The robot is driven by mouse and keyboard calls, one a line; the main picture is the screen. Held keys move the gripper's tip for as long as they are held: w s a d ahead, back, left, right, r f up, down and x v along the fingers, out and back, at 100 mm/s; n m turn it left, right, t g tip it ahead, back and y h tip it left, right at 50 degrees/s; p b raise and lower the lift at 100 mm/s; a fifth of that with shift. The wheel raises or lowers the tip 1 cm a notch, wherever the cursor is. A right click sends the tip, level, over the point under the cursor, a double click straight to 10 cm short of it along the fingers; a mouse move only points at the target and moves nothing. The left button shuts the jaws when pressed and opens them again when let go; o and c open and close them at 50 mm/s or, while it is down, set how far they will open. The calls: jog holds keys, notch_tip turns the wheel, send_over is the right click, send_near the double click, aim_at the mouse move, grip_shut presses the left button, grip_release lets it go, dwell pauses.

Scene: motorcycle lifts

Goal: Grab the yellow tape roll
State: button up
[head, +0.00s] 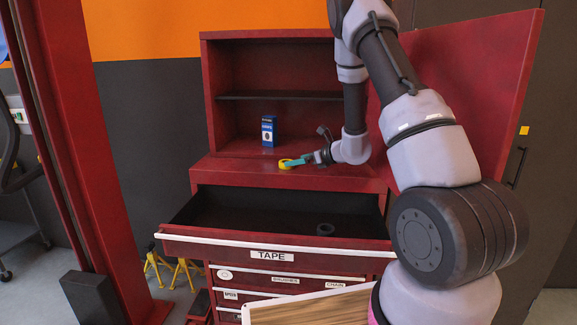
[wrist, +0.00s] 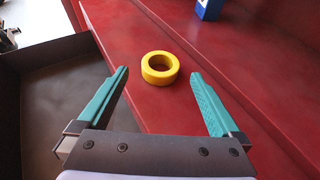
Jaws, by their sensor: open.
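The yellow tape roll (wrist: 160,68) lies flat on the red cabinet top, near its front edge. In the head view it shows as a small yellow ring (head: 286,163), partly covered by my gripper. My gripper (wrist: 164,82) has teal fingers, spread wide and empty. In the wrist view the roll appears between and slightly beyond the fingertips, with a gap on both sides. In the head view my gripper (head: 289,162) reaches in from the right, low over the cabinet top.
A blue box (head: 269,131) stands behind the roll on the cabinet top. A shelf (head: 280,97) and red back wall stand behind. A red post (head: 75,140) rises at left.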

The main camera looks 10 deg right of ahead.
jog(key=x, duration=0.5)
jog(key=shift+d+f, duration=0.1)
jog(key=shift+f, duration=0.05)
jog(key=c, duration=1.3)
